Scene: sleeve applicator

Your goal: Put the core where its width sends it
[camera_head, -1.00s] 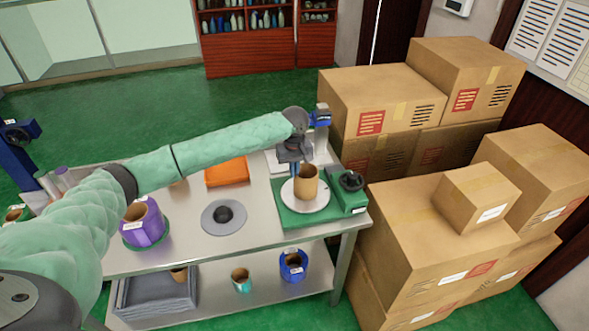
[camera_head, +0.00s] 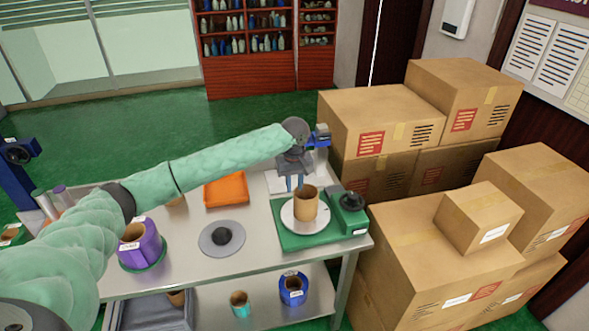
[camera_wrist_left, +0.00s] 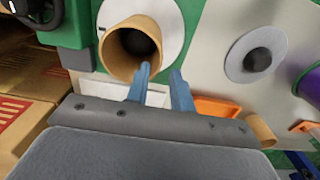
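A tan cardboard core (camera_head: 305,205) stands upright on the round white plate (camera_head: 292,222) of the green applicator base (camera_head: 290,240). In the left wrist view the core (camera_wrist_left: 118,55) shows its open mouth. My left gripper (camera_head: 294,183) is just behind the core in the head view. In the left wrist view the gripper's (camera_wrist_left: 162,72) two blue fingers are apart with nothing between them. One fingertip overlaps the core's edge in that picture; I cannot tell whether it touches. My right gripper is not in view.
A black knob unit (camera_head: 349,205) sits right of the core. An orange tray (camera_head: 227,190), a grey disc (camera_head: 208,243) with a black hub and a purple holder (camera_head: 150,243) are on the table. Cardboard boxes (camera_head: 430,250) crowd the right side. The lower shelf holds a blue-banded core (camera_head: 293,290).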

